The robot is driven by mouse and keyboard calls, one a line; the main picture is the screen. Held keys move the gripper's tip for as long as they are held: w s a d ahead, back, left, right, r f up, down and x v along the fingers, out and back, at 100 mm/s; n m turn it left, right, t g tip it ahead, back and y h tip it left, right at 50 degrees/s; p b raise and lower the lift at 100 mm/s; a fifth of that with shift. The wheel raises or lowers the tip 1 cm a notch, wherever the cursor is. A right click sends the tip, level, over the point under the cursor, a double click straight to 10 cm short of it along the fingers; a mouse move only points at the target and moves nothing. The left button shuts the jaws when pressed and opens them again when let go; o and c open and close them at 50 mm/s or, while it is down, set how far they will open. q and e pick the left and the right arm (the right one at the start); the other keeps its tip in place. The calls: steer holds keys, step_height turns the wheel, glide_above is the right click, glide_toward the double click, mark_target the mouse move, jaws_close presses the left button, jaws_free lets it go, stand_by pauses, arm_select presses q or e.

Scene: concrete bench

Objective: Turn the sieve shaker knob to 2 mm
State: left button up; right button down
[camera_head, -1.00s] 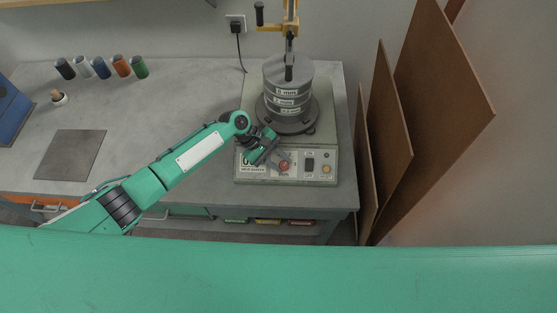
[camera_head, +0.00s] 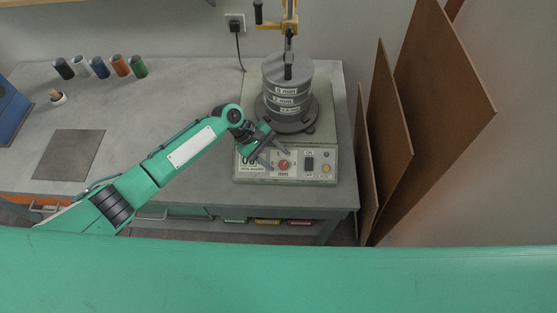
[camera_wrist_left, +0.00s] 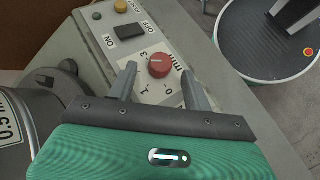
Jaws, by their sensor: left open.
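The sieve shaker (camera_head: 327,125) stands on the bench with a stack of grey sieves (camera_head: 288,82) on top. Its red round knob (camera_head: 284,165) is on the sloped front panel, with "mm" below. In the left wrist view the knob (camera_wrist_left: 159,65) has a small pale mark on its face, with 0, 1 and 3 visible around it. I cannot read which value it points to. My left gripper (camera_head: 284,156) is open and empty at the panel. In the wrist view its fingers (camera_wrist_left: 158,76) point toward the knob, one on each side, apparently apart from it.
A black switch (camera_head: 309,164) and a yellow button (camera_head: 326,168) sit right of the knob. A digital display (camera_head: 248,161) is partly behind my gripper. Brown boards (camera_head: 395,115) lean close right of the bench.

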arm_select(q)
steer(key=b+v, duration=0.3)
steer(key=v, duration=0.8)
steer(key=shift+r, duration=0.15)
steer(key=shift+a, duration=0.1)
